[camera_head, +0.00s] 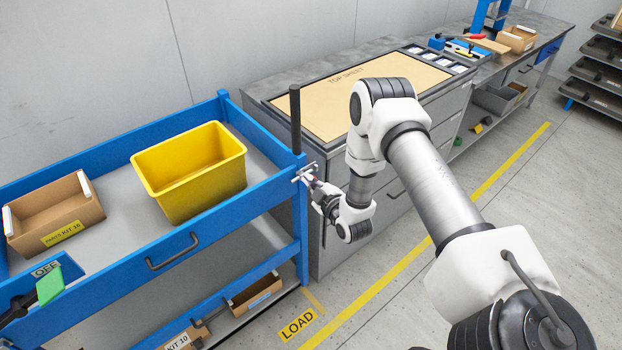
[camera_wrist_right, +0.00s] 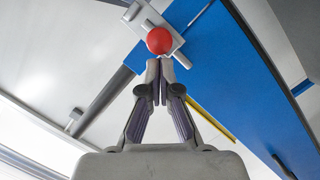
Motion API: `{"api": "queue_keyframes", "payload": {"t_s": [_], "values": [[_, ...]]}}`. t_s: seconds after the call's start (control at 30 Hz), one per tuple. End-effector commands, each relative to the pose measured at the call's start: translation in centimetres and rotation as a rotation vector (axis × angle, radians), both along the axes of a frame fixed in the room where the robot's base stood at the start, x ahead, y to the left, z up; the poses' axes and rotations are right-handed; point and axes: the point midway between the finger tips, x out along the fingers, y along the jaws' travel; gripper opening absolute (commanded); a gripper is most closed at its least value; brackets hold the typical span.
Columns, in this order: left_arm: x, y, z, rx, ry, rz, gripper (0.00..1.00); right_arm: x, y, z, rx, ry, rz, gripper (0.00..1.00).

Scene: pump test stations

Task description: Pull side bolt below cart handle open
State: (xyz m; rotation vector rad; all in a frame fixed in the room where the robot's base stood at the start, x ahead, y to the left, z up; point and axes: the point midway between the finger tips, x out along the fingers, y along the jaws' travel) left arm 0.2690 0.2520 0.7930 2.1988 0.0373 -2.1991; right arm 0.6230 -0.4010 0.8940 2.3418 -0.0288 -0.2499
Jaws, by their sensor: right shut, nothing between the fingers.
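The side bolt (camera_head: 305,172) is a small grey metal fitting at the right corner of the blue cart, just below the dark upright cart handle (camera_head: 295,118). In the right wrist view the bolt (camera_wrist_right: 150,22) shows as a grey plate with a round red knob (camera_wrist_right: 159,40). My right gripper (camera_head: 316,187) is at this corner. In the wrist view its fingertips (camera_wrist_right: 160,66) are together and empty, right at the edge of the red knob; I cannot tell whether they touch it.
The blue cart (camera_head: 205,212) carries a yellow bin (camera_head: 190,170) and a cardboard box (camera_head: 55,213). A grey bench (camera_head: 262,90) with a top sheet stands close behind the corner. Open floor (camera_head: 380,310) lies at front right, with a yellow line and LOAD marking.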

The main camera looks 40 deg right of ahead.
Motion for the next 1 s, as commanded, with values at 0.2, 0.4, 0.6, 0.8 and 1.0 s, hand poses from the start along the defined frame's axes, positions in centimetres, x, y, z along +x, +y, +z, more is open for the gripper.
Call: {"api": "queue_keyframes", "payload": {"t_s": [0.2, 0.4, 0.6, 0.8, 1.0], "values": [[0.0, 0.0, 0.1, 0.0, 0.0, 0.0, 0.0, 0.0, -0.2, -0.3, 0.0, 0.001, 0.001, 0.0], [0.0, 0.0, 0.1, 0.0, 0.0, 0.0, 0.0, 0.0, -0.6, -0.3, 0.001, 0.0, 0.0, 0.0], [0.0, 0.0, 0.2, 0.0, 0.0, 0.0, 0.0, 0.3, -3.9, -0.2, 0.001, -0.002, -0.003, 0.0], [0.0, 0.0, 0.2, 0.0, 0.0, 0.0, 0.0, 0.3, -4.9, -0.3, 0.0, 0.001, -0.001, 0.0], [0.0, 0.0, 0.2, 0.0, 0.0, 0.0, 0.0, 0.3, -4.8, -0.3, 0.0, 0.001, 0.0, 0.0]]}}
